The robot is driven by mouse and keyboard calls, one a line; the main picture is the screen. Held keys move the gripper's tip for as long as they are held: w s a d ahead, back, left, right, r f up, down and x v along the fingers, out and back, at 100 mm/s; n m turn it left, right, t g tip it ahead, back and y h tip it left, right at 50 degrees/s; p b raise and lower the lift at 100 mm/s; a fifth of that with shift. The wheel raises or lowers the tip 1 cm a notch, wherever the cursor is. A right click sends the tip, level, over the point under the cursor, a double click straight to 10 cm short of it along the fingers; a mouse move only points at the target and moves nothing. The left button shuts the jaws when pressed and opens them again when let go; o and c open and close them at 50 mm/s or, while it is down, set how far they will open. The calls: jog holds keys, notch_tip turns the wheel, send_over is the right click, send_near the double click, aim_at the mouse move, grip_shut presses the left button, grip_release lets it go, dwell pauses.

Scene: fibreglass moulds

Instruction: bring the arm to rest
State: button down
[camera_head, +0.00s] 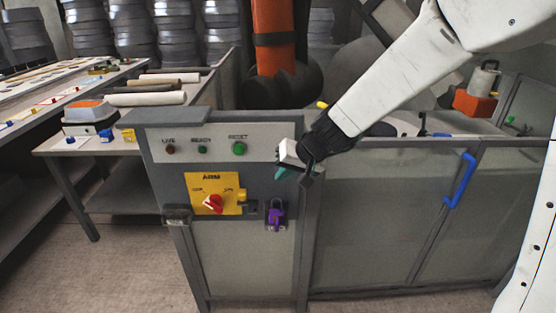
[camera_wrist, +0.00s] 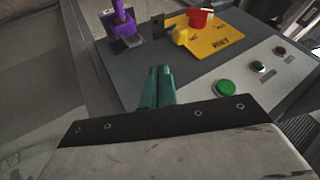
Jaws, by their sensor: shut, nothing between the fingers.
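My arm reaches in from the upper right in the head view. My gripper (camera_head: 281,173) is shut and empty, in front of the right part of the grey control panel (camera_head: 270,140). Its teal fingers lie together in the wrist view (camera_wrist: 157,75). The panel has a green RESET button (camera_head: 239,148), a READY lamp (camera_head: 202,150) and a LIVE lamp (camera_head: 170,150). Below is a yellow ARM plate (camera_head: 199,183) with a red rotary knob (camera_head: 213,203). A purple padlock (camera_head: 275,216) hangs right of it, below my gripper. Whether the fingers touch the panel cannot be told.
A grey enclosure with a blue door handle (camera_head: 460,180) stands right of the panel. A bench (camera_head: 80,146) with rolls and small tools is at left. The floor (camera_head: 130,270) at front left is clear.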

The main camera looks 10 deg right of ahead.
jog(key=s+d+r+g, duration=0.25)
jog(key=s+g, duration=0.25)
jog(key=s, duration=0.9)
jog(key=s+d+r+h, duration=0.2)
jog(key=s+d+r, duration=0.1)
jog(key=s+d, duration=0.4)
jog(key=s+d+r+t+h, duration=0.1)
jog(key=s+d+r+h, duration=0.2)
jog(key=s+d, duration=0.5)
jog(key=s+r, duration=0.1)
jog(key=s, duration=0.1)
jog(key=shift+s+r, duration=0.3)
